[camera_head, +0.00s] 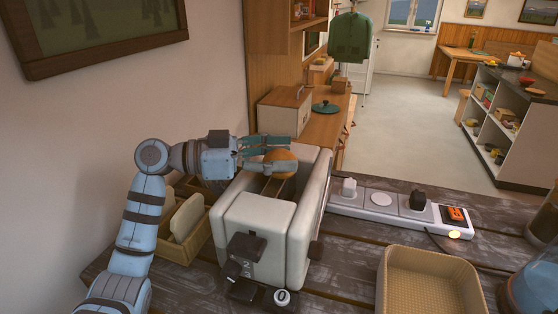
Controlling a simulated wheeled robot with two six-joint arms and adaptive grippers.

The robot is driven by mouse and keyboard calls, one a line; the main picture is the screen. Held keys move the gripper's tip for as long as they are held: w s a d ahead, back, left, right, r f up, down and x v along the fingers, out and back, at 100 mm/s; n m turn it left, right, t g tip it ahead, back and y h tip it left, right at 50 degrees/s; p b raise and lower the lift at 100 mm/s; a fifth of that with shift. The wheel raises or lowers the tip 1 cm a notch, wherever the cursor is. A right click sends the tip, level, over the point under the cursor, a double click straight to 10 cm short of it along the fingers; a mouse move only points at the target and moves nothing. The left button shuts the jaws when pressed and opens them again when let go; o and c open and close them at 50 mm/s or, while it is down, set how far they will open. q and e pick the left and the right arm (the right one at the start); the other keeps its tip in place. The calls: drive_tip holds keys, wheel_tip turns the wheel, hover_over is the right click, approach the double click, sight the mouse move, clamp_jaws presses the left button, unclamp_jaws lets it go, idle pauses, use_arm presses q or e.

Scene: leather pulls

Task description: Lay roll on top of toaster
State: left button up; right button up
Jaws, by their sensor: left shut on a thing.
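The toaster (261,213) is a white, boxy appliance with dark levers, standing on the dark wooden table. The roll (281,160) is a round, golden-brown bun above the toaster's far part. My left gripper (271,155) reaches in from the left and is shut on the roll, its fingers to either side of it. The fingers hide part of the roll. I cannot tell whether the roll touches the toaster. My right gripper is not in view.
A basket with bread slices (187,218) stands left of the toaster. A white power strip (402,207) with plugs lies to the right. An empty woven basket (430,284) is at front right, with a blue glass vessel (533,283) beside it.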

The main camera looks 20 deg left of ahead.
use_arm(q)
drive_tip(key=shift+s+f, duration=0.15)
drive_tip(key=shift+f, duration=0.35)
drive_tip(key=shift+s+r, duration=0.1)
drive_tip(key=shift+s, duration=0.15)
drive_tip(key=o, duration=0.9)
drive_tip(key=shift+w, duration=0.2)
drive_tip(key=shift+c, duration=0.2)
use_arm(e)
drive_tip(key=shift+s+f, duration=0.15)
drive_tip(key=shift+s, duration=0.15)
use_arm(q)
drive_tip(key=shift+s, duration=0.1)
drive_tip(key=shift+a, duration=0.15)
drive_tip(key=b+v, duration=0.3)
drive_tip(key=v, duration=0.8)
drive_tip(key=shift+a, duration=0.3)
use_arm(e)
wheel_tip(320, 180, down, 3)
